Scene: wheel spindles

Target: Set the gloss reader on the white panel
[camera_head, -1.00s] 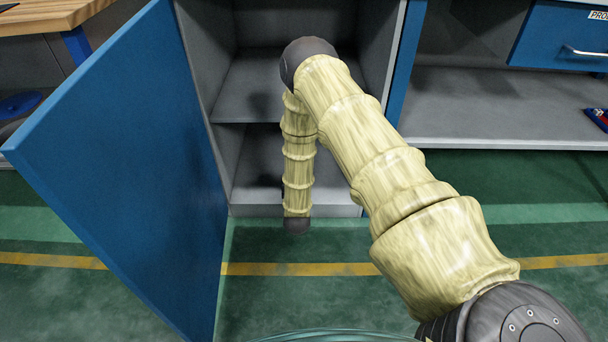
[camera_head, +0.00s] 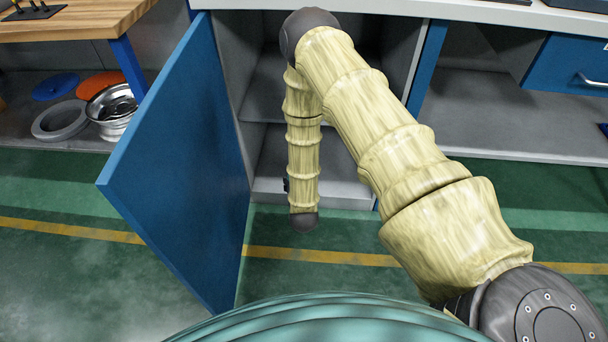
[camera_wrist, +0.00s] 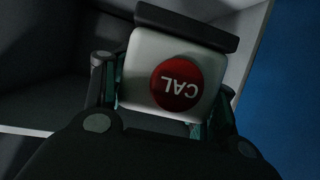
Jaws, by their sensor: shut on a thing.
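The gloss reader (camera_wrist: 140,80) shows in the wrist view as a white block with a dark bar along its upper edge. A red round mark on it reads CAL, upside down. My gripper (camera_wrist: 165,98) is shut on it, with one finger at each side. In the head view my arm hangs in front of the open cabinet (camera_head: 262,95) and hides most of the gripper and the reader. I cannot pick out the white panel in either view.
The blue cabinet door (camera_head: 185,170) stands open left of my arm. A pale worktop (camera_head: 470,10) runs above the cabinet. At left, a wooden bench (camera_head: 85,22) stands over a shelf with a metal wheel (camera_head: 112,108) and coloured discs. The green floor (camera_head: 60,275) at left is clear.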

